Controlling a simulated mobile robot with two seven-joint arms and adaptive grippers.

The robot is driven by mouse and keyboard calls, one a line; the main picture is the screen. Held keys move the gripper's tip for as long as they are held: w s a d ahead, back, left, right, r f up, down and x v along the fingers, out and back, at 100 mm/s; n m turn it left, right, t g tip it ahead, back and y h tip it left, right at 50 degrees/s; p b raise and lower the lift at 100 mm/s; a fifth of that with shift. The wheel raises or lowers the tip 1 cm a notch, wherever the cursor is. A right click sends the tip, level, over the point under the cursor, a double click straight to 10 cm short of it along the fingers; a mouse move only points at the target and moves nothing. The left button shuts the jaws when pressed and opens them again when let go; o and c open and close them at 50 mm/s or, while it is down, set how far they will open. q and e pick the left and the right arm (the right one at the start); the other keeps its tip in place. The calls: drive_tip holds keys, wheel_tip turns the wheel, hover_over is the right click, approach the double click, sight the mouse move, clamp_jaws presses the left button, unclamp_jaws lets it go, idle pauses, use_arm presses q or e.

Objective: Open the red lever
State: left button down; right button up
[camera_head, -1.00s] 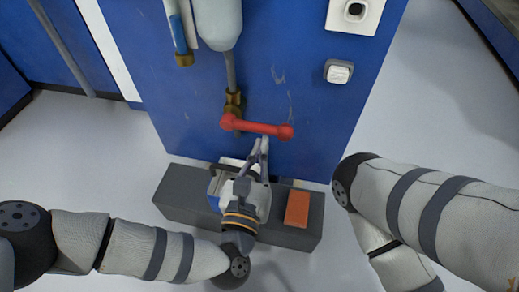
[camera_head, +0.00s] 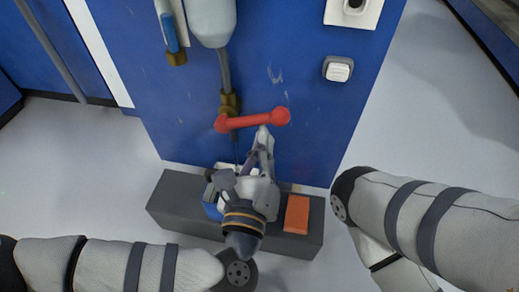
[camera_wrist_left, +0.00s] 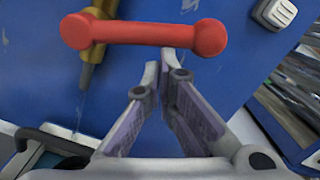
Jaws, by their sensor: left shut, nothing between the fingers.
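The red lever (camera_head: 250,119) sits on a brass valve fitting (camera_head: 229,102) on the blue panel. Its right end is slightly higher than its left end in the head view. The lever (camera_wrist_left: 145,34) also crosses the top of the left wrist view. My left gripper (camera_head: 263,133) is below the lever, near its right half, with its fingers pointing up. The fingertips (camera_wrist_left: 165,62) are together, with nothing between them, just under the bar. I cannot tell whether they touch it. My right arm shows at the right, but its gripper is out of view.
A grey ledge (camera_head: 172,203) stands at the panel's foot, with an orange block (camera_head: 297,214) and a partly hidden blue-and-white container (camera_head: 211,208). A grey pipe (camera_head: 225,68) runs above the valve. A switch box (camera_head: 338,69) is at the upper right.

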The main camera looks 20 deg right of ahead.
sight(251, 121)
use_arm(q)
drive_tip(key=r+n, duration=0.1)
drive_tip(key=n, duration=0.1)
drive_tip(key=r+n+b, duration=0.1)
drive_tip(key=n, duration=0.1)
drive_tip(key=r+n+b, duration=0.1)
drive_tip(key=shift+w+a+r+n, duration=0.25)
drive_tip(key=shift+a+r+n, duration=0.05)
drive_tip(key=shift+a+n, duration=0.1)
drive_tip(key=shift+w+a+r+b, duration=0.15)
drive_tip(key=shift+a+r+b, duration=0.05)
drive_tip(key=shift+r, duration=0.25)
drive_tip(key=shift+w+a+r+b, duration=0.15)
drive_tip(key=shift+a+r, duration=0.05)
drive_tip(key=shift+r, duration=0.25)
drive_tip(key=shift+w+a+r+n, duration=0.35)
drive_tip(key=shift+a+r+n, duration=0.05)
drive_tip(key=shift+a+r, duration=0.15)
drive_tip(key=shift+w+a+r+n, duration=0.35)
drive_tip(key=shift+a+r+n, duration=0.05)
drive_tip(key=shift+a+r, duration=0.2)
